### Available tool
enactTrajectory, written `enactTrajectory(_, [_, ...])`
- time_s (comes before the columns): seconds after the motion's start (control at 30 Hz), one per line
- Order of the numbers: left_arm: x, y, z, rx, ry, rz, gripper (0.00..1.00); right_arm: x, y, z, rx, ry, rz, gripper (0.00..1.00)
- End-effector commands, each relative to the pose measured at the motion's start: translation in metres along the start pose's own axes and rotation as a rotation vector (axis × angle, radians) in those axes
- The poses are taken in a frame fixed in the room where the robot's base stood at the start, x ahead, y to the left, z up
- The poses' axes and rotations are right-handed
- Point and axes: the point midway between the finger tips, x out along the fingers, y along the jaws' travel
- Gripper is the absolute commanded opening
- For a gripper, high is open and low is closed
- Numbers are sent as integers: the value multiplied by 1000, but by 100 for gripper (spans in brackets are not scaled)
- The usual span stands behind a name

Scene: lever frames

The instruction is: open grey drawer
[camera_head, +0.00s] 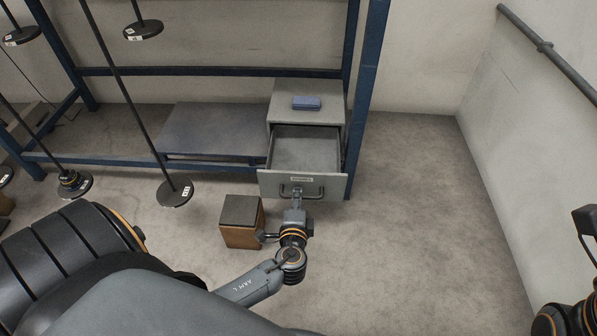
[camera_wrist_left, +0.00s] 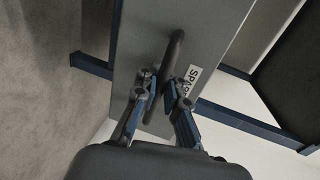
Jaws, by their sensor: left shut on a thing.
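The grey drawer (camera_head: 303,184) stands pulled out from its grey cabinet (camera_head: 335,101), and its inside looks empty. A white label and a dark bar handle (camera_head: 315,190) are on its front. My left gripper (camera_head: 297,193) is at the handle in the head view. In the left wrist view, the fingers of my left gripper (camera_wrist_left: 164,92) are shut around the dark handle (camera_wrist_left: 173,55), in front of the grey drawer front (camera_wrist_left: 143,50). Part of the label shows beside the fingers. My right gripper does not show clearly; only a piece of my right arm is at the lower right edge.
A blue box (camera_head: 306,103) lies on top of the cabinet. A brown box with a dark top (camera_head: 241,221) stands on the floor just left of my left gripper. A blue rack (camera_head: 366,90) frames the cabinet. The floor to the right is clear.

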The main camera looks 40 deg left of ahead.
Motion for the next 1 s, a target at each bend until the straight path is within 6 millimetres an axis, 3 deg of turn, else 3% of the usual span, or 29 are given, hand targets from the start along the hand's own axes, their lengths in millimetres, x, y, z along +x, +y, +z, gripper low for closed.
enactTrajectory(0.47, [-7, 0, 0, -1, 0, -3, 0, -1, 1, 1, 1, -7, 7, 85])
enactTrajectory(0.5, [-7, 0, 0, -1, 0, -3, 16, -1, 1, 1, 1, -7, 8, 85])
enactTrajectory(0.53, [-7, 0, 0, -1, 0, -3, 20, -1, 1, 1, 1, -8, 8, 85])
enactTrajectory(0.83, [-8, 1, 0, 0, 0, -2, 20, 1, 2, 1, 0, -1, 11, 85])
enactTrajectory(1.0, [-24, 2, 0, 0, 1, 0, 20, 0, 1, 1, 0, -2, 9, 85])
